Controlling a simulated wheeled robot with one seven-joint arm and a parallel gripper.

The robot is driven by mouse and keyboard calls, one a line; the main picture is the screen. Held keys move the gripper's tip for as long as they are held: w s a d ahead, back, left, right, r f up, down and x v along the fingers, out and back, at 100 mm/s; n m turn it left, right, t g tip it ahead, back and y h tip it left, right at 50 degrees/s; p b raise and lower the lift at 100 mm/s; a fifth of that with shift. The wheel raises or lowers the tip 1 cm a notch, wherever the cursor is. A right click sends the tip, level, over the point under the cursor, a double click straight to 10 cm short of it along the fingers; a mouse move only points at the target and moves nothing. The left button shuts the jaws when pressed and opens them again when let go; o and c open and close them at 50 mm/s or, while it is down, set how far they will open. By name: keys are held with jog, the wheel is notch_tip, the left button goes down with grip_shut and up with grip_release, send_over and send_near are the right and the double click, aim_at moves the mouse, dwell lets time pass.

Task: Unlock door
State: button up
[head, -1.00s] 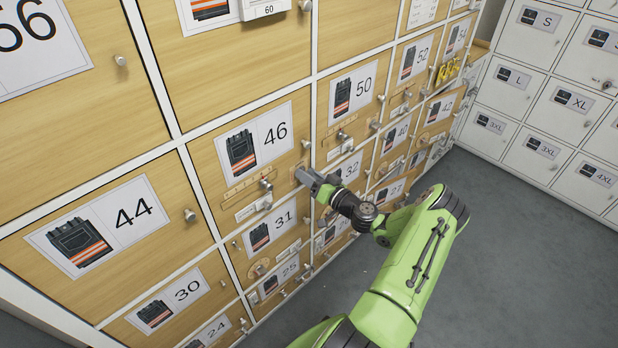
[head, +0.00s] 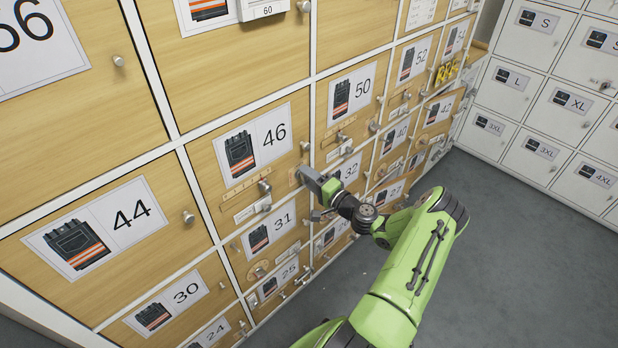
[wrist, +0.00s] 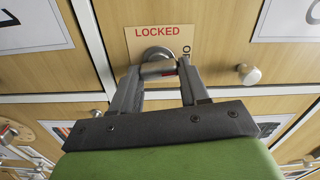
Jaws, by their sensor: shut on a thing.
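My gripper (head: 303,174) reaches to the wooden locker front between the label 46 (head: 250,145) and the label 32 (head: 347,170). In the wrist view my gripper (wrist: 158,74) has its two dark fingers closed on the bar of a metal turn knob (wrist: 158,56). A tan plate (wrist: 133,42) behind the knob reads LOCKED in red above it. Dark letters stand sideways at its right, partly hidden by the fingers. The knob's bar lies roughly level in the wrist view, with a small red mark by the right fingertip. The doors around it look closed.
A round metal knob (wrist: 249,74) sticks out right of the gripper in the wrist view. Several other knobs and latches line the wooden doors. White lockers (head: 545,110) stand at the right. Grey floor (head: 500,240) is open right of my arm.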

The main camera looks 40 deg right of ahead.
jog(key=shift+m, duration=0.7)
jog(key=o, duration=1.1)
jog(key=shift+c, duration=0.2)
jog(key=s+p, duration=0.2)
jog(key=s, duration=1.3)
jog(key=shift+s+d, duration=0.25)
jog(key=shift+s, duration=0.15)
